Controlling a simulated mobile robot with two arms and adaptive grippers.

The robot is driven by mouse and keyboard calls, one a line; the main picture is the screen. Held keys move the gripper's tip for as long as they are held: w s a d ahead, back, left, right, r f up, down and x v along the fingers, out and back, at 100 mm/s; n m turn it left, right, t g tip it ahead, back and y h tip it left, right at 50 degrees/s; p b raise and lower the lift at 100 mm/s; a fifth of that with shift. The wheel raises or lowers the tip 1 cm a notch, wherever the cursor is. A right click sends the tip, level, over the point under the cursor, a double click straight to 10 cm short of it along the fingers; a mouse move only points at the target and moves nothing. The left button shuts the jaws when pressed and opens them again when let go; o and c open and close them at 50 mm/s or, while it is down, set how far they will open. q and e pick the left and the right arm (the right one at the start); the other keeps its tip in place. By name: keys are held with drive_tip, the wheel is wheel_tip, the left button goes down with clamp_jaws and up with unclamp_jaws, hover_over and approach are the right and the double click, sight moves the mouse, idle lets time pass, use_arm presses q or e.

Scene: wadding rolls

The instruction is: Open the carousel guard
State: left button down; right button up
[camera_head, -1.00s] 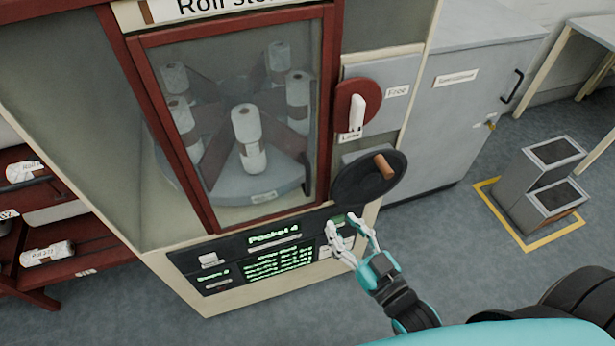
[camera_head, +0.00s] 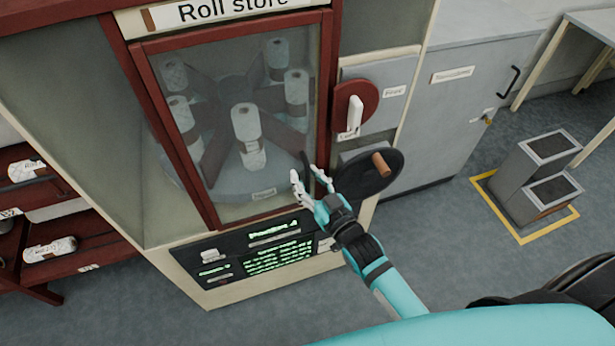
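The carousel guard (camera_head: 187,198) is a glazed door in a dark red frame on the roll store, and it is closed. Behind its glass, several white rolls (camera_head: 246,123) stand on the carousel (camera_head: 240,186). To its right is a red disc with a white lever (camera_head: 355,114); the lever stands roughly upright, its lower end by a label that seems to read "Lock". A label at right seems to read "Free". My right gripper (camera_head: 309,174) is open and empty in front of the guard's lower right corner. A thin dark bar shows just above its fingers. My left gripper is out of view.
A black handwheel with a wooden knob (camera_head: 381,164) is close to the right of my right gripper. A panel with green text (camera_head: 278,256) is below the guard. A grey cabinet (camera_head: 450,110) and two grey bins (camera_head: 540,170) stand at right, a red rack (camera_head: 75,240) at left.

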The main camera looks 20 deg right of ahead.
clamp_jaws()
idle(0.4)
drive_tip(key=shift+s, duration=0.1)
